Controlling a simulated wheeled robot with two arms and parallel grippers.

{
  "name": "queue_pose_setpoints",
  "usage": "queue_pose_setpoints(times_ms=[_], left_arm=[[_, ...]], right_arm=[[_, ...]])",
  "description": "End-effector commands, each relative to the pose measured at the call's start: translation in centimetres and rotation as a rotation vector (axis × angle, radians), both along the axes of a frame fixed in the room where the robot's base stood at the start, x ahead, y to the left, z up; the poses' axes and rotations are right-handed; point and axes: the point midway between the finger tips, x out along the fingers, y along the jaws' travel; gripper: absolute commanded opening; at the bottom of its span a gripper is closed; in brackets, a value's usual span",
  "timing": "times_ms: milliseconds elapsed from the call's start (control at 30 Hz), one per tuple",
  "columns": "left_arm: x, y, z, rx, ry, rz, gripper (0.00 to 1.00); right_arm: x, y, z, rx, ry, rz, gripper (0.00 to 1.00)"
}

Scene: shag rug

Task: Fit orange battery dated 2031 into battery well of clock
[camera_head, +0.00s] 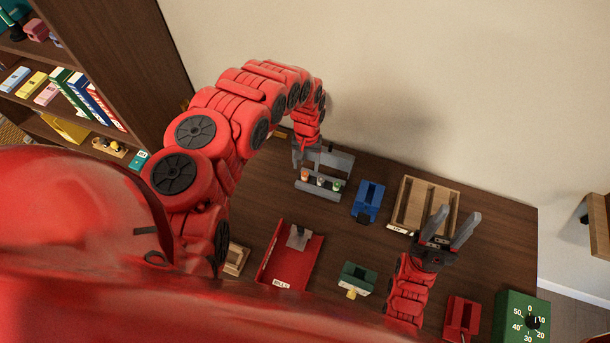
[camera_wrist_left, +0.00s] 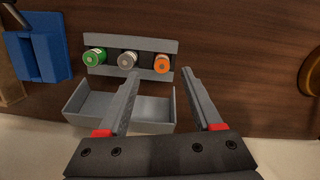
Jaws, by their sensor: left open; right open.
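The orange battery (camera_wrist_left: 161,64) stands at the right end of a grey rack (camera_wrist_left: 150,44) in the left wrist view, beside a grey-topped and a green battery. The head view shows the orange battery (camera_head: 304,174) at the rack's left end. Its date is not readable. My left gripper (camera_wrist_left: 160,73) is open, its fingertips just short of the orange battery, nothing between them. In the head view it (camera_head: 308,150) hangs over the rack's back. My right gripper (camera_head: 456,217) is open and empty near the wooden tray. I cannot tell which object is the clock; no battery well is identifiable.
A blue slotted block (camera_head: 368,198), a wooden compartment tray (camera_head: 429,188), a red tray (camera_head: 283,270), a green block (camera_head: 358,277), a red block (camera_head: 461,315) and a green dial box (camera_head: 515,305) stand on the table. A gold rounded object (camera_wrist_left: 311,73) shows at the wrist view's edge.

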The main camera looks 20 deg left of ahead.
Motion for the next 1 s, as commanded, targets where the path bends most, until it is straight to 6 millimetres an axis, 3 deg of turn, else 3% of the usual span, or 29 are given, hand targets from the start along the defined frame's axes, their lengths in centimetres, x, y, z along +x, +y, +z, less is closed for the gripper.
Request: queue_pose_setpoints(times_ms=[267,467,867,900,1000], left_arm=[[-0.1,0.2,-2.2,-0.002,-0.001,0.001,0.67],[-0.3,0.0,-4.1,-0.003,-0.001,-0.001,0.67],[-0.4,0.2,-4.7,0.001,-0.001,0.0,0.67],[-0.4,0.2,-4.7,0.001,-0.001,0.0,0.65],[-0.4,0.2,-4.7,0.001,-0.001,0.0,0.47]], right_arm=[[0.0,0.0,1.9,0.0,0.0,0.0,0.47],[0.0,0.0,2.2,0.0,0.0,0.0,0.47],[0.0,0.0,2.3,0.0,0.0,0.0,0.47],[0.0,0.0,2.3,0.0,0.0,0.0,0.47],[0.0,0.0,2.3,0.0,0.0,0.0,0.47]])
